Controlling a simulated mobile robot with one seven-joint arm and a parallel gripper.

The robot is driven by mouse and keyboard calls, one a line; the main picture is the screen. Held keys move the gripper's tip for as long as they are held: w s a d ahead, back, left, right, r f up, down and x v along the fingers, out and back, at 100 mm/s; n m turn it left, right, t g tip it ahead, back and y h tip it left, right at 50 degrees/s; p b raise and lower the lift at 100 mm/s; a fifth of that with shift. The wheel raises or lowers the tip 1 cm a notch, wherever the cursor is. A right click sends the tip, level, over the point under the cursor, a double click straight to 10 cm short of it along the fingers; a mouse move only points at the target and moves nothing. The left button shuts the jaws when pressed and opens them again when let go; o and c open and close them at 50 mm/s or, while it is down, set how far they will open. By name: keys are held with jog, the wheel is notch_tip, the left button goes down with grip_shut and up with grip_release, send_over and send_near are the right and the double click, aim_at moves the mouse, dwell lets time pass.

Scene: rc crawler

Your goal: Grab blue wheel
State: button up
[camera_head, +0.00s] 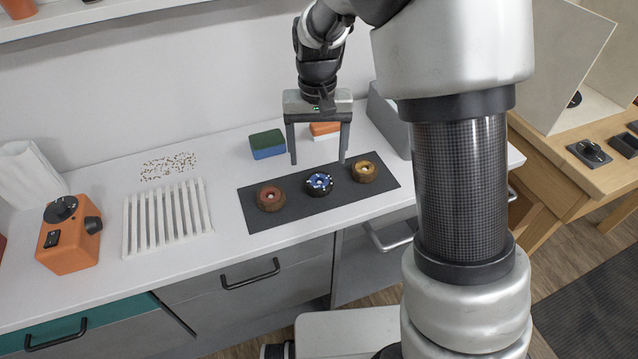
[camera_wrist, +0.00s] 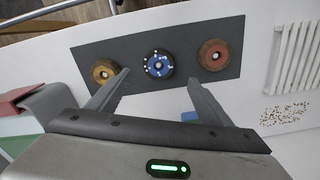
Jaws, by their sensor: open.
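The blue wheel (camera_head: 319,183) has a dark tyre and a blue, white-speckled face. It lies flat on a dark mat (camera_head: 259,219) on the white counter, between a reddish-brown wheel (camera_head: 270,198) and a yellow-brown wheel (camera_head: 364,171). My gripper (camera_head: 318,162) is open and empty, with its fingers pointing down, above and a little behind the row of wheels. In the wrist view, the blue wheel (camera_wrist: 159,63) shows just beyond the gap between my fingertips (camera_wrist: 158,78), near the middle. It is in full view and my fingers do not touch it.
A green and blue sponge (camera_head: 267,144) and an orange and white block (camera_head: 324,130) lie behind the mat. A grey box (camera_head: 388,120) stands at right. A white slatted rack (camera_head: 166,218) and an orange device (camera_head: 70,234) are at left. The counter in front of the mat is clear.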

aim_at(319, 182)
jog(key=f, duration=0.4)
jog(key=f+b, duration=0.1)
jog(key=f, duration=0.3)
jog(key=shift+s+d, duration=0.15)
jog(key=shift+s, duration=0.05)
jog(key=c, duration=1.1)
